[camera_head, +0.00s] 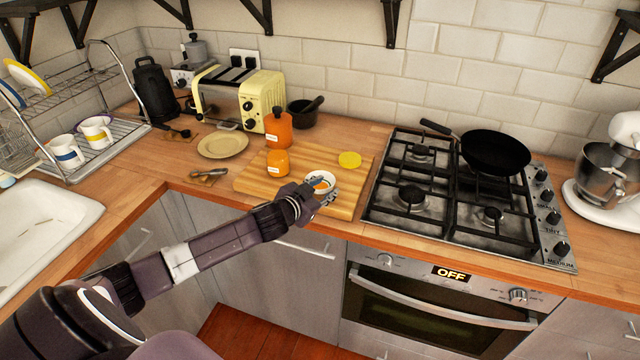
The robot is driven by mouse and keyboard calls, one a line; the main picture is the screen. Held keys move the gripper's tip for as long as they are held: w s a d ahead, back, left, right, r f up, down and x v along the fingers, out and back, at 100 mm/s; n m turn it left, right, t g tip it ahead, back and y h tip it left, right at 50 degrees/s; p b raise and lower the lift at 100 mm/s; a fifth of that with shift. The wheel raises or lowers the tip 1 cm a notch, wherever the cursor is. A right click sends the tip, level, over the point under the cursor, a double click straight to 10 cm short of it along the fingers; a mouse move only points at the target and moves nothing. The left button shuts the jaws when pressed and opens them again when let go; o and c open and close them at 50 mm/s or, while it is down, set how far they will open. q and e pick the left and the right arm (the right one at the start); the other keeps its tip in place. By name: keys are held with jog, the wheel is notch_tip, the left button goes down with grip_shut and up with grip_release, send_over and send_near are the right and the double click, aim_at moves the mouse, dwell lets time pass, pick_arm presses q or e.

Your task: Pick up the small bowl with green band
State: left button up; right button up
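A small white bowl (326,174) sits on the wooden cutting board (258,187), near its front right part. Something orange shows inside it, and I cannot make out a green band on the visible part. My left gripper (325,191) is at the bowl, reaching in from the front left. Its fingers cover the bowl's near side and part of its inside. I cannot tell whether the fingers are closed on the rim or only beside it. My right gripper is not in view.
A gas stove (445,195) with a black pan (495,152) is at the right. A beige plate (222,145) and yellow toaster (262,100) are behind left.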

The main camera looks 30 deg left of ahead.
aim_at(326, 186)
pick_arm(q)
jog(key=shift+p+x, duration=0.35)
jog(key=shift+x, duration=1.55)
jog(key=shift+s+d+f, duration=0.1)
grip_shut()
